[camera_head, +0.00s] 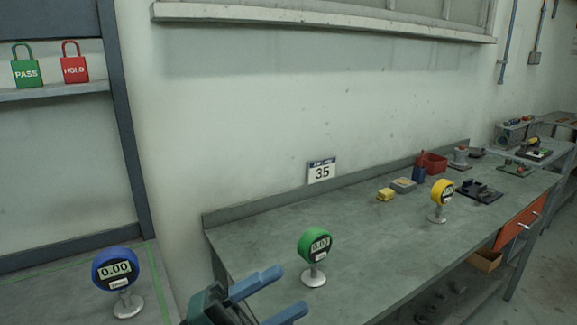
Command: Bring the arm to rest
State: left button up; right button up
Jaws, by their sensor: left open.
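My left gripper (278,296) shows at the bottom middle of the head view. Its two blue fingers are apart and nothing is between them. The arm behind it is mostly cut off by the lower picture edge. The gripper is in front of the near end of the grey workbench (370,240), just below and left of a green round gauge (315,245) on a small stand. I cannot tell how high it is above the bench. My right gripper is out of view. No gate valve is clearly seen.
A blue gauge (115,269) reading 0.00 stands on a surface at the lower left. A yellow gauge (442,193) stands farther along the bench. A red bin (432,163) and small parts crowd the far end. Green and red padlocks (75,68) stand on a shelf.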

pick_arm(q)
jog(key=w+a+f+n+t+y, duration=0.1)
jog(key=a+f+n+t+y, duration=0.3)
jog(key=f+n+t+y, duration=0.45)
jog(key=w+a+f+n+t+y, duration=0.25)
jog(key=f+n+y, duration=0.3)
jog(key=n, duration=0.65)
jog(key=s+a+f+n+g+y, duration=0.2)
jog(key=s+f, duration=0.4)
jog(key=f, duration=0.3)
jog(key=s+a+f+n+g+y, duration=0.3)
jog(key=s+f+n, duration=0.3)
jog(key=f, duration=0.4)
jog(key=shift+s+a+f+g+y, duration=0.15)
jog(key=shift+s+a+g+y, duration=0.15)
jog(key=shift+s+a+g, duration=0.3)
